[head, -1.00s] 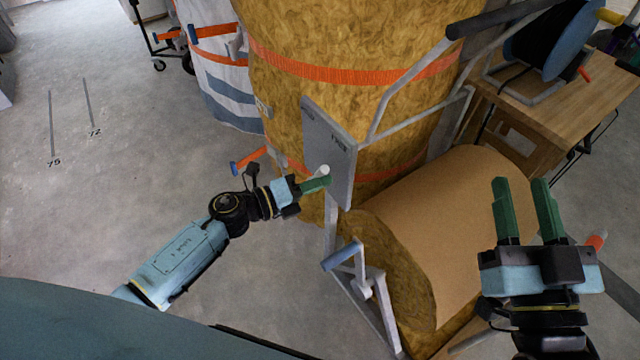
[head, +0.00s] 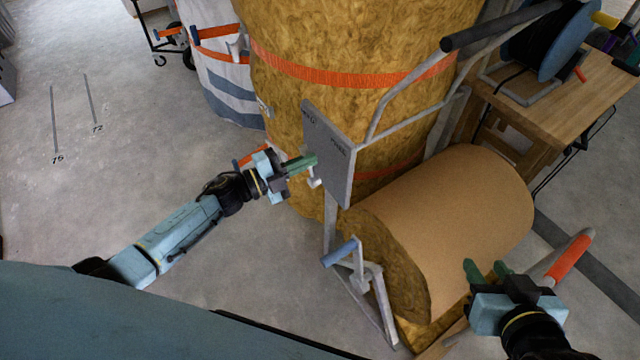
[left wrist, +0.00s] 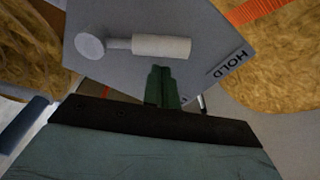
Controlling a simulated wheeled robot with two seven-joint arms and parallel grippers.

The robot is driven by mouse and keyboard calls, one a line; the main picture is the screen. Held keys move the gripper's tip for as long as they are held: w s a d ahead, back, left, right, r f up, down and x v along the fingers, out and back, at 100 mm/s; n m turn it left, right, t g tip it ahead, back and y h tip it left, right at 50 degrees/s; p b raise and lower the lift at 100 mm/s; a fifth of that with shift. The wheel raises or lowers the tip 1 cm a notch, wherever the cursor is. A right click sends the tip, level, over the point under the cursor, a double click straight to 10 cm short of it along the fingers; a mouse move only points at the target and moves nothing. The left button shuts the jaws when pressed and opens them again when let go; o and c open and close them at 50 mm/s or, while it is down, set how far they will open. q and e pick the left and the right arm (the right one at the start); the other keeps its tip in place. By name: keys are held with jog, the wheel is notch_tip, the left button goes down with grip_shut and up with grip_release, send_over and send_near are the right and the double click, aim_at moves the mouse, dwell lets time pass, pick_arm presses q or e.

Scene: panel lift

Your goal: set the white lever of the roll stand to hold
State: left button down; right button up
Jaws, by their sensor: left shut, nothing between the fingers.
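The roll stand's grey plate (head: 335,170) stands upright before the tall yellow roll. It carries a HOLD mark at its left top and another mark, hard to read, at its right. The white lever (head: 314,181) is on the plate, partly hidden by my left gripper in the head view. In the left wrist view the lever (left wrist: 162,46) has a round end at left and its grip pointing right, towards the HOLD side. My left gripper (head: 315,160) is shut and empty. In the wrist view its fingertips (left wrist: 160,69) are just below the grip; contact is unclear. My right gripper (head: 487,268) is open and empty.
A brown-wrapped roll (head: 455,220) lies right of the plate, near my right gripper. A blue-handled crank (head: 340,252) sticks out below the plate. Grey bars with a dark handle (head: 500,25) slant above. A wooden table (head: 560,100) stands behind right. Floor at left is clear.

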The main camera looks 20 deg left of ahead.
pick_arm(q)
jog(key=shift+w+a+f+n, duration=0.1)
jog(key=shift+w+a+n, duration=0.2)
jog(key=shift+n, duration=0.3)
jog(key=shift+w+a+n, duration=0.15)
jog(key=shift+a+n, duration=0.1)
jog(key=shift+n, duration=0.35)
